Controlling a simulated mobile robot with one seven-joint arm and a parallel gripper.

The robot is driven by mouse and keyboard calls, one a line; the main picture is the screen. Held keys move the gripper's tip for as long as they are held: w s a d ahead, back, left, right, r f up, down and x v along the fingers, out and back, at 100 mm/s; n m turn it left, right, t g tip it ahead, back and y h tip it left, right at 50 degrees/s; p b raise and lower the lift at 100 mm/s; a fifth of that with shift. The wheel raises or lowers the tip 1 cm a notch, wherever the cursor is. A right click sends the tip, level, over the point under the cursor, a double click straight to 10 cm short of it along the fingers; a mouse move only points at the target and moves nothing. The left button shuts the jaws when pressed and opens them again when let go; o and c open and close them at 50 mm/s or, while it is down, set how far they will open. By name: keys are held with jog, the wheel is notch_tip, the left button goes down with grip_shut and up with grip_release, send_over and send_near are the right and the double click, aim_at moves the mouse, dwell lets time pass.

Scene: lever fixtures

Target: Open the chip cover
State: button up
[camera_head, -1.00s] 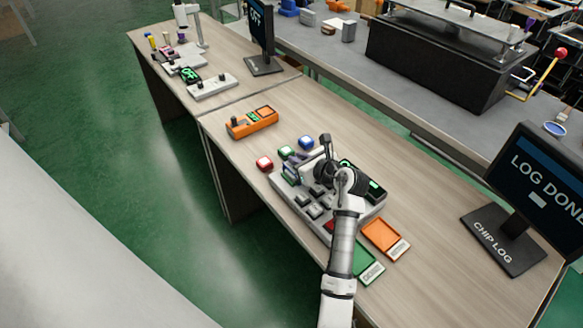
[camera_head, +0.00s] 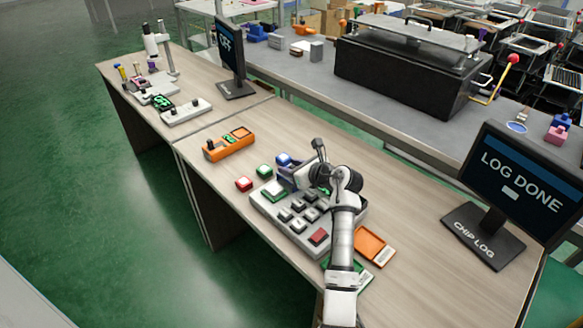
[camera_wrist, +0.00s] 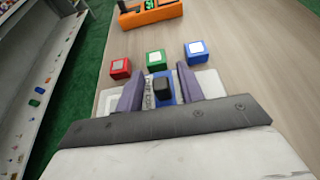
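A large black box (camera_head: 395,80) on the grey back bench has a flat lid (camera_head: 415,35) with a bar handle, lying level over it. A red-knobbed lever (camera_head: 513,60) stands at its right end. No part is labelled chip cover, so I cannot confirm that this lid is it. My gripper (camera_head: 287,174) is over the far left part of the grey keypad console (camera_head: 265,206), well away from the box. In the wrist view its purple fingers (camera_wrist: 158,88) are apart. A blue piece with a black top (camera_wrist: 163,88) shows between them; no firm grip is visible.
Red (camera_head: 244,184), green (camera_head: 264,171) and blue buttons stand beyond the console. An orange box (camera_head: 229,144) is farther left. An orange tray (camera_head: 372,246) and a green tray lie at right. The LOG DONE monitor (camera_head: 515,185) stands at far right, with bare tabletop between.

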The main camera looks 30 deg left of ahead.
jog(key=b+v, duration=0.3)
jog(key=v, duration=1.1)
jog(key=shift+f, duration=0.1)
